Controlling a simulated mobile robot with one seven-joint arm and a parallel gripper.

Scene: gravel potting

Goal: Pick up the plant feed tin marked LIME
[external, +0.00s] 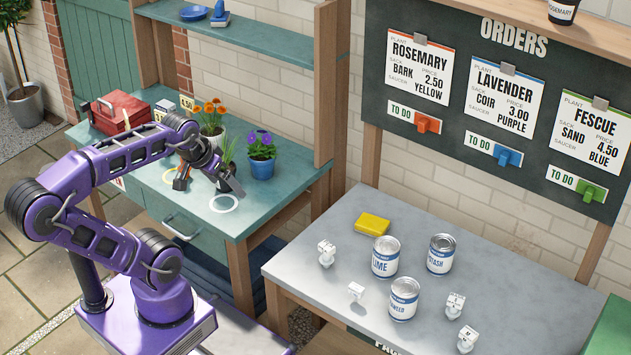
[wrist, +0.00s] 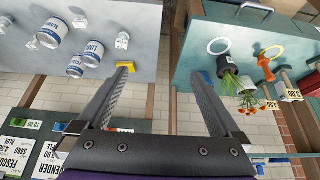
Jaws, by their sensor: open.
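The LIME tin (external: 385,257) is a white and blue can with a silver lid. It stands upright on the grey table, behind and left of a second tin (external: 404,300) and left of a tin reading "TASH" (external: 441,254). In the wrist view the LIME tin (wrist: 95,51) shows at upper left, beside a yellow block. My gripper (external: 208,182) is over the green bench, well left of the tin and apart from it. In the wrist view its two fingers (wrist: 162,72) are spread wide with nothing between them.
A yellow block (external: 372,223) and several small white pieces (external: 327,253) are around the tins. A gap separates the grey table (external: 490,270) from the green bench (external: 285,195). Flower pots (external: 262,162) stand near my gripper. An orders board (external: 500,100) is behind.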

